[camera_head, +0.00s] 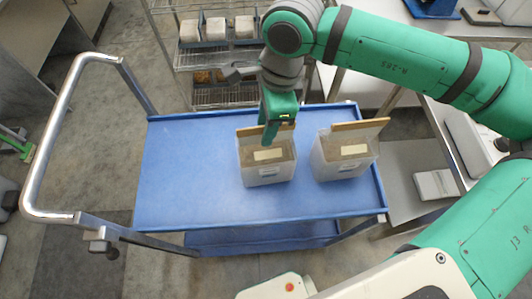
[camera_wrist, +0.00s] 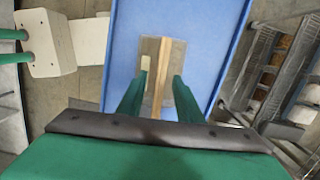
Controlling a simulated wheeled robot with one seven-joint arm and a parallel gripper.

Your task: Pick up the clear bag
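Two clear bags of brown substrate stand upright on the blue cart. Each has a pale label and a tan strip along its top edge. The left bag (camera_head: 265,173) is under my gripper (camera_head: 271,132); the right bag (camera_head: 343,168) stands a little apart from it. In the wrist view, my gripper (camera_wrist: 157,92) is open, with one green finger toward each side of a bag (camera_wrist: 146,82) and its tan strip between them. The fingers do not appear closed on it; the exact height gap is unclear. My gripper hides part of the left bag's top in the head view.
The blue cart (camera_head: 190,180) has raised rims and a metal push handle (camera_head: 45,140) at the left; its left half is clear. Behind it stands a wire rack (camera_head: 225,96) with pale blocks (camera_head: 216,28). A bench is at the right.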

